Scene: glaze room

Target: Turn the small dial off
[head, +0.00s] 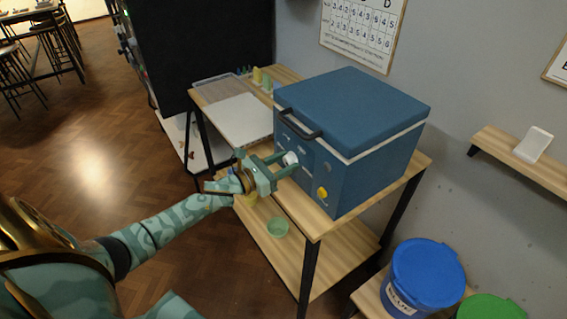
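A blue kiln-like box (350,115) with a closed lid and a dark handle (299,124) stands on a wooden table. Its front panel carries a white dial (290,158) and, lower right, a yellow dial (322,193). My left gripper (287,164) is at the front panel, its fingers spread with the white dial at their tips. I cannot tell whether they touch it. The yellow dial is free, to the right of the gripper. Which dial counts as the small one is not clear, and the white dial's setting cannot be read. My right gripper is out of view.
The wooden table (408,178) has a lower shelf with a green bowl (278,227). A white board (245,118) lies left of the box. A blue lidded bucket (428,275) and a green lid (491,308) are at lower right. Open floor lies left.

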